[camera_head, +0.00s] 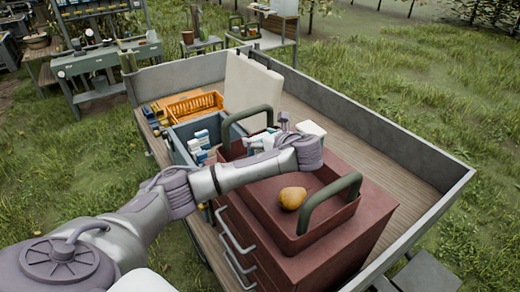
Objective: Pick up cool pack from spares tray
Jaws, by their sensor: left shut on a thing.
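My left arm reaches in from the lower left over the dark red tray. My left gripper (283,122) is beyond the wrist, near the far end of that tray, partly hidden by the arm. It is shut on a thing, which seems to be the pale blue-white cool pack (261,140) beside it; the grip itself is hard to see. The blue-grey spares tray (176,134) stands left of the red tray with blue and white items (200,138) in it. My right gripper is not in view.
The red tray (262,212) with green handles (333,200) sits on a red drawer cabinet (340,250) and holds a yellow pear (292,198). An orange crate (194,106) and a tall pale panel (252,84) stand behind. The wagon's grey side wall (385,130) bounds the right.

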